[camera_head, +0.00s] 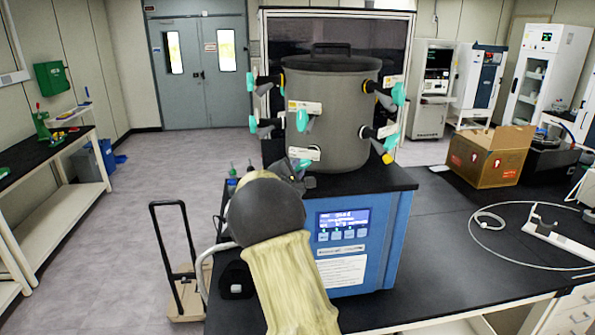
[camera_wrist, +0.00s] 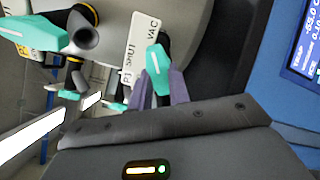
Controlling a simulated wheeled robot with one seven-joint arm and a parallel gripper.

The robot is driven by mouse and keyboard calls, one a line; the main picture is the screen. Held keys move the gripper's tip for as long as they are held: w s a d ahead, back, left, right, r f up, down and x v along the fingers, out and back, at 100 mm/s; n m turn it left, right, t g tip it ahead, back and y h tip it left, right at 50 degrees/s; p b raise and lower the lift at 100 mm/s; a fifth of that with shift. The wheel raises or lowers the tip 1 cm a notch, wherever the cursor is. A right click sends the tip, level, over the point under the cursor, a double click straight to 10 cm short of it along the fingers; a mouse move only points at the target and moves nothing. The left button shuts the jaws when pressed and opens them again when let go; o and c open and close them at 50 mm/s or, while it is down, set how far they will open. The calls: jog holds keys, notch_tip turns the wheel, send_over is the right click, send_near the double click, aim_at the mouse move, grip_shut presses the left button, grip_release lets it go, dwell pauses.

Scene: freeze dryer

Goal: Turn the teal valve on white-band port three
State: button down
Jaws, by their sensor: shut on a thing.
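The grey drum-shaped chamber (camera_head: 332,110) stands on the blue freeze dryer and carries several ports with teal valves. My gripper (camera_head: 296,172) is at the lowest front port, below a white label (camera_head: 303,153). In the wrist view, my gripper's purple-grey fingers (camera_wrist: 168,86) are closed around a teal valve handle (camera_wrist: 157,62). This handle has a white stripe and sits beside a white label (camera_wrist: 141,48) reading "SHUT" and "VAC". In the head view, my wrist and gripper hide most of this valve.
Another teal valve (camera_wrist: 32,32) sits close by at the wrist view's upper left. Other valves flank the chamber, including one at right (camera_head: 398,94). The blue front panel (camera_head: 343,226) is close to my arm. An open cardboard box (camera_head: 488,160) stands on the black bench.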

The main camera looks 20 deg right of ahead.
jog(key=shift+f, duration=0.15)
jog(key=n+b, duration=0.2)
jog(key=shift+f+b, duration=0.15)
jog(key=shift+b, duration=0.2)
jog(key=n+b, duration=0.2)
jog(key=shift+n, duration=0.4)
jog(key=n+b, duration=0.1)
jog(key=n, duration=0.2)
jog(key=shift+s+d+n+b, duration=0.1)
jog(key=shift+n+b, duration=0.2)
jog(key=shift+b, duration=0.1)
jog(key=n, duration=0.3)
jog(key=shift+r+n, duration=0.2)
jog(key=shift+n, duration=0.2)
jog(key=n, duration=0.5)
jog(key=shift+s+d+r, duration=0.1)
jog(key=shift+s, duration=0.05)
jog(key=n+p, duration=0.2)
jog(key=n, duration=0.4)
jog(key=shift+n, duration=0.3)
